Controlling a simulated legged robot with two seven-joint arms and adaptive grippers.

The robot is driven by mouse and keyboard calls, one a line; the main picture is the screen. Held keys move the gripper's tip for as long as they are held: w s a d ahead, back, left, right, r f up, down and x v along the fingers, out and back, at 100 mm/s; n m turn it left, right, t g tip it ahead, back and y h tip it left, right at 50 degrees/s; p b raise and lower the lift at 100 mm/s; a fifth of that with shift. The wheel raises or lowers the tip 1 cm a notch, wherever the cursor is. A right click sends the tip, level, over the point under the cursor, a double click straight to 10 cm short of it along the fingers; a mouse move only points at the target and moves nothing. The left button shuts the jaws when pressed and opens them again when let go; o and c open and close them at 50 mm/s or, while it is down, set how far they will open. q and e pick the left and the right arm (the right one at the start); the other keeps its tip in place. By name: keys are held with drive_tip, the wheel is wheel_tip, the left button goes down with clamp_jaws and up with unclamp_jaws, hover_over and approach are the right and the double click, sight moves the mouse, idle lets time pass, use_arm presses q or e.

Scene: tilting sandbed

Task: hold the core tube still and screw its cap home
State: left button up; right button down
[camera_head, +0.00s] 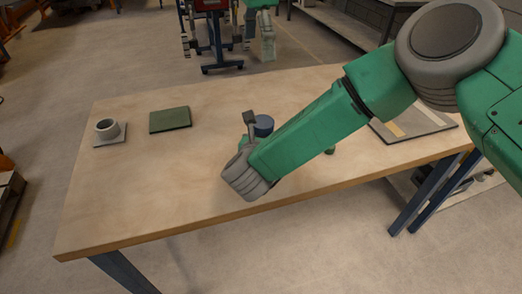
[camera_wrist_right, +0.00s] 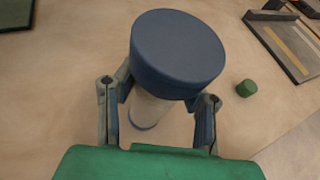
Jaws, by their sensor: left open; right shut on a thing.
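The core tube (camera_wrist_right: 152,108) is pale with a blue band at its base and stands on the table. Its round blue cap (camera_wrist_right: 178,52) is over its top and also shows in the head view (camera_head: 264,124). I cannot tell how far the cap is seated. My right gripper (camera_wrist_right: 158,98) is shut on the tube just below the cap, with a finger on each side; the cap hides the fingertips. In the head view the right arm comes in from the right, and its wrist hides most of the tube. I see no left gripper.
The table's front left is clear.

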drive_tip(key=shift+d, duration=1.1)
drive_tip(key=c, duration=1.1)
unclamp_jaws()
drive_tip(key=shift+a, duration=0.1)
drive_tip(key=shift+o, duration=1)
drive_tip(key=shift+a, duration=0.9)
drive_tip(key=shift+d, duration=0.25)
drive_tip(key=shift+s+d+r, duration=0.1)
drive_tip(key=shift+s+d, duration=0.1)
drive_tip(key=shift+s, duration=0.15)
use_arm(q)
drive_tip(key=shift+d+r, duration=0.25)
drive_tip(key=shift+d, duration=0.65)
use_arm(e)
drive_tip(key=v, duration=1.1)
drive_tip(key=shift+a, duration=0.25)
